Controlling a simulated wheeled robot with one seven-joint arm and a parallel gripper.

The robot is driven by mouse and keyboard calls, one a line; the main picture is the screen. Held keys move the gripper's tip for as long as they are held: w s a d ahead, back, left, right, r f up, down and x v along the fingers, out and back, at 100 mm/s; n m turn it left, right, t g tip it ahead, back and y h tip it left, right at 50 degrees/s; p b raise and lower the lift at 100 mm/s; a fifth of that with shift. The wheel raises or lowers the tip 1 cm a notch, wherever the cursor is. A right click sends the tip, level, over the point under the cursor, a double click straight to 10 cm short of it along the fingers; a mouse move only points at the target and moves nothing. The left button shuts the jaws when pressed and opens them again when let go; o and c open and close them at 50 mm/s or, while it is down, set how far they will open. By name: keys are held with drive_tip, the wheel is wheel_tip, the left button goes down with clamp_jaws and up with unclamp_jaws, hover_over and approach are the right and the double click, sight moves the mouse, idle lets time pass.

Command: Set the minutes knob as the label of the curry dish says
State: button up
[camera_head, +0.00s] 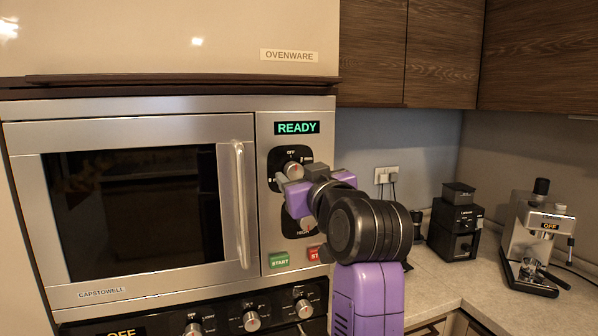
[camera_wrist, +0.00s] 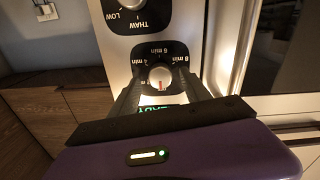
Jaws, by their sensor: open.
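The minutes knob (camera_head: 293,170) is the upper silver knob on the microwave's panel, on a black dial plate. In the wrist view the minutes knob (camera_wrist: 160,75) appears upside down. "6 min" and "8 min" are readable around it, and its red mark points toward the READY display, the OFF side. My gripper (camera_head: 287,184) is at the knob in the head view. In the wrist view its open fingers (camera_wrist: 160,84) lie either side of the knob; whether they touch it I cannot tell. The curry dish and its label are not in view.
The power knob (camera_wrist: 138,4) shows THAW and LOW. The green START button (camera_head: 279,260) and red stop button (camera_head: 314,254) are below. The microwave door handle (camera_head: 241,205) stands out left of the panel. A coffee machine (camera_head: 540,240) and black grinder (camera_head: 455,225) stand on the right counter.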

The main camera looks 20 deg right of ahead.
drive_tip(key=shift+w, duration=0.5)
drive_tip(key=shift+c, duration=0.2)
clamp_jaws()
